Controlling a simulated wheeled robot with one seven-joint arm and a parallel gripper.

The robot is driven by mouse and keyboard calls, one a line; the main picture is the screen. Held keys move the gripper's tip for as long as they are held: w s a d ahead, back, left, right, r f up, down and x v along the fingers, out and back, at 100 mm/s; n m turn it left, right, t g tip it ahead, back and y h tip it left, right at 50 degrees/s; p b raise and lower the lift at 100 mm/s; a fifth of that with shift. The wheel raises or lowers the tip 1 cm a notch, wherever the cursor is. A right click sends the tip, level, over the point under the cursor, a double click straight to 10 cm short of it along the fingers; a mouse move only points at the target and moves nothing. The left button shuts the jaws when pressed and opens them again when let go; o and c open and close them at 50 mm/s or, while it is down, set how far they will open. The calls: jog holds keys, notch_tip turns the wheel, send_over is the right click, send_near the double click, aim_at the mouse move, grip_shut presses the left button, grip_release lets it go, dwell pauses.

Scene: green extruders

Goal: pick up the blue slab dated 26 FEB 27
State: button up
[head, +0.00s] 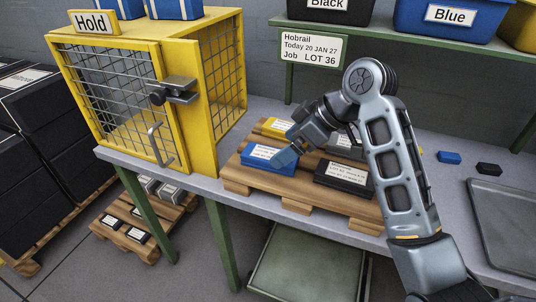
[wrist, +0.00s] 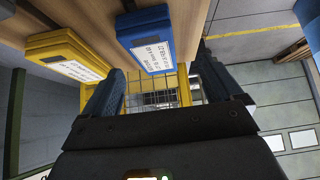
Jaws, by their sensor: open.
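A blue slab (head: 262,155) with a white label lies at the front left of a wooden pallet on the bench. It also shows in the wrist view (wrist: 146,24), beyond my fingers and toward the top. Its label print is too small to read, so I cannot tell its date. My gripper (head: 287,153) is right at the slab's right end in the head view and partly covers it. In the wrist view my two fingers (wrist: 160,82) stand apart with nothing between them. Whether they touch the slab I cannot tell.
The pallet (head: 236,172) also bears a yellow slab (head: 277,125), a black slab (head: 343,180) and a partly hidden grey one (head: 345,146). A yellow mesh cage (head: 188,110) marked Hold stands left. A grey tray (head: 505,220) lies right. A green shelf (head: 390,37) overhangs the back.

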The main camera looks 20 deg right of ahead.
aim_at(273, 154)
jog(key=x, duration=0.5)
jog(key=shift+w+d+f, duration=0.1)
jog(key=shift+w+f, duration=0.1)
jog(key=shift+w, duration=0.25)
jog(key=shift+c, duration=0.3)
jog(key=c, duration=1.2)
